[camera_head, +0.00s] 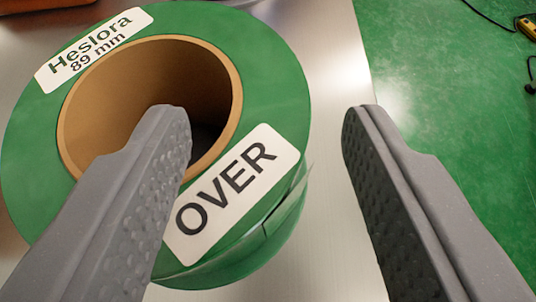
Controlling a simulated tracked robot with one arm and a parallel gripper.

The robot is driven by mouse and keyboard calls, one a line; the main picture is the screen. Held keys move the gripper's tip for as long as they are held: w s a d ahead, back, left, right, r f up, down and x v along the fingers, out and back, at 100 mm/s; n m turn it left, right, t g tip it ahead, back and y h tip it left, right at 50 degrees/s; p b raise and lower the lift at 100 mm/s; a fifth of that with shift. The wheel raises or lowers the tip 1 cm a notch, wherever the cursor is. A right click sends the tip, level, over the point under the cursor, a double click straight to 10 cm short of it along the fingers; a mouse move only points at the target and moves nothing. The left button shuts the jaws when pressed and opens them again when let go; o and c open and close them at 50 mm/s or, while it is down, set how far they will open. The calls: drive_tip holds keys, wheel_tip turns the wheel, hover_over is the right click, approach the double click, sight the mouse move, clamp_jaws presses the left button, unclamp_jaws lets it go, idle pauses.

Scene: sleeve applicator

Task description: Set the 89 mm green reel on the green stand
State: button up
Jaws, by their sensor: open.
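A green reel (275,85) with a brown cardboard core (232,75) lies flat on a shiny metal surface. Its labels read "Heslora 89 mm" (95,48) and "OVER" (232,192). My gripper (268,118) is open, with its two grey fingers spread wide. The left finger shows in front of the reel's core opening and near rim, and hides part of them. The right finger is over the metal surface, to the right of the reel. I cannot tell whether the left finger reaches into the core. No green stand can be made out in this view.
The metal surface (335,60) has a right edge, beyond which lies a green floor (440,90). A yellow and black object with a cable (527,27) lies on the floor at the upper right. Orange-brown items (40,4) show at the top left.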

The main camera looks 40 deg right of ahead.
drive_tip(key=v, duration=0.8)
drive_tip(key=shift+s+p, duration=0.15)
drive_tip(key=shift+p, duration=0.3)
drive_tip(key=shift+r, duration=0.1)
drive_tip(key=shift+a, duration=0.1)
drive_tip(key=w+a+r+n+t+y, duration=0.2)
drive_tip(key=a+r, duration=0.7)
drive_tip(key=r, duration=0.4)
drive_tip(key=w+a+r+n+t+y, duration=0.2)
drive_tip(key=a+r, duration=0.7)
drive_tip(key=r, duration=0.4)
drive_tip(key=s+a+r+n+y, duration=0.1)
drive_tip(key=s+a+r, duration=0.2)
drive_tip(key=r, duration=0.3)
drive_tip(key=s+a+r+n+t+y, duration=0.1)
drive_tip(key=s+a+r, duration=0.3)
drive_tip(key=r, duration=0.3)
drive_tip(key=s+a+r+n+y, duration=0.1)
drive_tip(key=s+a+r, duration=0.3)
drive_tip(key=r, duration=0.3)
drive_tip(key=shift+s+r+n+y, duration=0.15)
drive_tip(key=shift+s+n+y, duration=0.15)
drive_tip(key=shift+s, duration=0.55)
